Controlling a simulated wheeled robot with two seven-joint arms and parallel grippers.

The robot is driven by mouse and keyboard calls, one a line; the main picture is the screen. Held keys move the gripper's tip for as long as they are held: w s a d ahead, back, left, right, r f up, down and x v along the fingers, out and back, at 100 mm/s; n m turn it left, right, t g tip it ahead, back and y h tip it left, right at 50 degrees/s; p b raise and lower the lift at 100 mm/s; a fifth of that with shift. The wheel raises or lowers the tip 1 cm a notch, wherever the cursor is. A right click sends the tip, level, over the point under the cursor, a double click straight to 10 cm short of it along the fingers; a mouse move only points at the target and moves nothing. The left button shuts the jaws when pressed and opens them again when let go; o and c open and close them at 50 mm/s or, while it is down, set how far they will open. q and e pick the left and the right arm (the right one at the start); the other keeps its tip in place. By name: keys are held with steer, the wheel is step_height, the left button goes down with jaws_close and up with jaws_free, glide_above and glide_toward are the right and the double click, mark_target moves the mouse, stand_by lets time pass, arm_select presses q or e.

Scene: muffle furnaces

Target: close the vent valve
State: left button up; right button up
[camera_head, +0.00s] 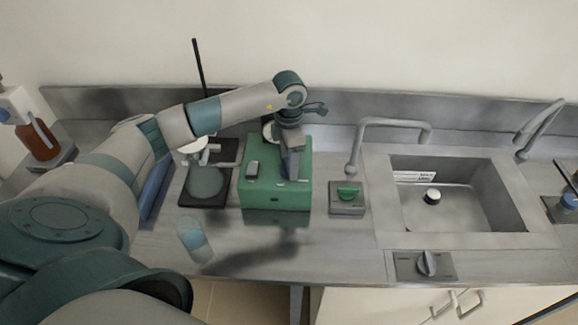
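My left arm reaches in from the left, and its gripper (290,165) points down over the top of a green box (276,205). The fingers are seen edge-on, so I cannot tell whether they are open or shut, or whether they touch the box. A small grey upright part (253,168) is on the box top, left of the gripper. Right of the box is a grey block with a green knob (348,192). No readable label shows which part is the vent valve. My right gripper is not in view.
A stand with a tall black rod (198,70) and a round flask (205,181) is left of the box. A sink (460,205) with a faucet (357,145) is at right. A brown bottle (40,140) stands far left.

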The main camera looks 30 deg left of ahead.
arm_select(q)
steer(key=n+b, duration=0.3)
steer(key=shift+f+n, duration=0.15)
steer(key=shift+n, duration=0.25)
steer(key=n+b, duration=0.2)
steer(key=n, duration=0.1)
steer(key=shift+n, duration=0.3)
steer(key=n+b, duration=0.2)
steer(key=n, duration=0.1)
steer(key=shift+n, duration=0.3)
steer(key=shift+r+n+b, duration=0.25)
steer(key=shift+n+b, duration=0.35)
steer(key=shift+n, duration=1)
steer(key=o, duration=1)
steer(key=shift+o, duration=0.2)
steer(key=shift+r, duration=0.1)
